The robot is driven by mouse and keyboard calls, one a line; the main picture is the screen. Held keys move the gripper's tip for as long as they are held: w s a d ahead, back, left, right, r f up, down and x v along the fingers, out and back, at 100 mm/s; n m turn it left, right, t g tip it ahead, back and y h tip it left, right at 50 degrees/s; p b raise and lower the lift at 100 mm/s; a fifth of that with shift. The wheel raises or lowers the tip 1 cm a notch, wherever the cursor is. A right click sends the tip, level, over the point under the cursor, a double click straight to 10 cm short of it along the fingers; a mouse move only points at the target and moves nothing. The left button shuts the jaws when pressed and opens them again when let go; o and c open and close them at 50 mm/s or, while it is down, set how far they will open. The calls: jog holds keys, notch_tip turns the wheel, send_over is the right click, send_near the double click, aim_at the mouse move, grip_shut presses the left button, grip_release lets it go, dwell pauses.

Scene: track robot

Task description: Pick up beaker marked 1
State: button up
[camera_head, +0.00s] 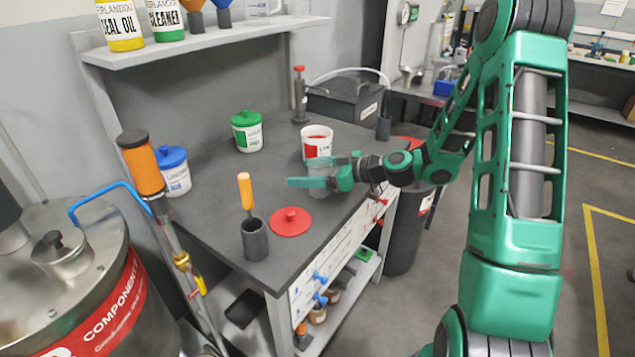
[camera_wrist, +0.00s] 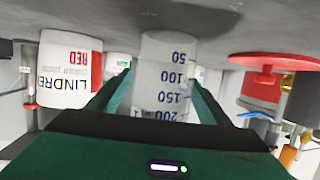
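A clear beaker with graduation marks (camera_wrist: 165,85) stands between the fingers of my gripper in the wrist view, where the picture is upside down. In the head view the beaker (camera_head: 319,191) is mostly hidden by my green gripper (camera_head: 318,172), which reaches in from the right over the bench. In the wrist view my gripper (camera_wrist: 163,78) is open, with one finger on each side of the beaker. Whether either finger touches the glass is unclear.
A white and red tub (camera_head: 317,139) stands close behind the beaker; it also shows in the wrist view (camera_wrist: 68,75). A red lid (camera_head: 291,221) and a dark holder with an orange-handled tool (camera_head: 254,240) are nearer. Green-lidded (camera_head: 247,132) and blue-lidded (camera_head: 174,172) tubs stand left.

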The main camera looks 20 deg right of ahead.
jog(key=c, duration=1)
